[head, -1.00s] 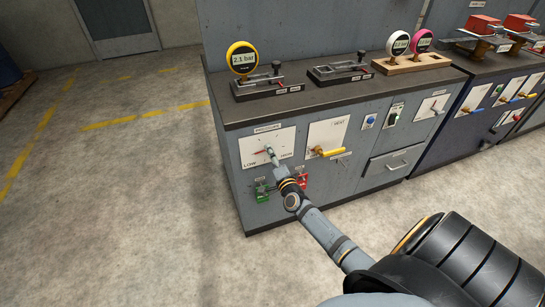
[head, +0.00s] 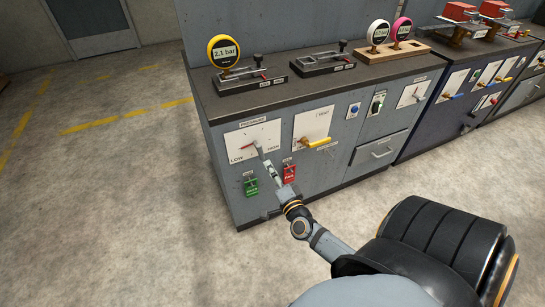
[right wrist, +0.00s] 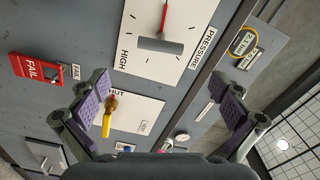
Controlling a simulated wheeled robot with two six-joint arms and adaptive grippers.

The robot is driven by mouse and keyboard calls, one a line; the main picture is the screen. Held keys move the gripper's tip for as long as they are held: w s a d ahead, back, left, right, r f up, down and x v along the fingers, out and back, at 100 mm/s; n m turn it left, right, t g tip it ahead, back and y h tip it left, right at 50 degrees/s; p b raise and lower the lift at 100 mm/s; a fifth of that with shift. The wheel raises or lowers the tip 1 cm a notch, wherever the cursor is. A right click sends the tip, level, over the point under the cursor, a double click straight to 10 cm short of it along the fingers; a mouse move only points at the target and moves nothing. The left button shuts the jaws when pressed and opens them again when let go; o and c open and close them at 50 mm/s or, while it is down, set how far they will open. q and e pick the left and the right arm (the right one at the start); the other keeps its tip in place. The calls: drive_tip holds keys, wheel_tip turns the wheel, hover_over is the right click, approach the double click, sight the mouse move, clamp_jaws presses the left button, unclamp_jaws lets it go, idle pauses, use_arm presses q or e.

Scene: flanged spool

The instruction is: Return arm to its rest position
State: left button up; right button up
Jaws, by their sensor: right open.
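My right gripper (head: 267,168) reaches in from the lower right in the head view, in front of the PRESSURE panel (head: 238,137) of the grey cabinet. In the right wrist view my right gripper (right wrist: 165,108) has its purple-padded fingers wide apart with nothing held between them. The grey pressure handle (right wrist: 160,45) with its red pointer (right wrist: 165,15) lies ahead of the fingers, apart from them. The yellow gauge (head: 223,52) on the cabinet top seems to read 2.1 bar. My left gripper is not in view.
A yellow vent handle (head: 317,142) sticks out right of the pressure panel. Toggle clamps (head: 250,78) stand on the cabinet top. The floor (head: 100,210) at left is clear.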

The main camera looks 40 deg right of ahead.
idle(0.4)
drive_tip(key=s+a+f+n+g+y+p, duration=0.1)
drive_tip(key=s+f+n+g+y+p, duration=0.25)
drive_tip(key=f, duration=0.55)
drive_tip(key=s+a+f+n+g+p, duration=0.1)
drive_tip(key=s+f+n+g+p, duration=0.2)
drive_tip(key=s+f+n+p, duration=0.5)
drive_tip(key=s+a+f+n+g+p, duration=0.1)
drive_tip(key=s+f+n+g, duration=0.1)
drive_tip(key=s, duration=0.7)
drive_tip(key=s+a+f+n+g+p, duration=0.1)
drive_tip(key=s+a+f+n+g, duration=0.1)
drive_tip(key=s+f+g, duration=0.2)
drive_tip(key=s+a+f+n+g+p, duration=0.1)
drive_tip(key=s+f+n+g, duration=0.1)
drive_tip(key=s+f, duration=0.5)
drive_tip(key=s+g, duration=0.1)
drive_tip(key=s, duration=0.5)
drive_tip(key=shift+s+a+f+g, duration=0.2)
drive_tip(key=shift+s+f+g, duration=0.05)
drive_tip(key=shift+s+g, duration=0.15)
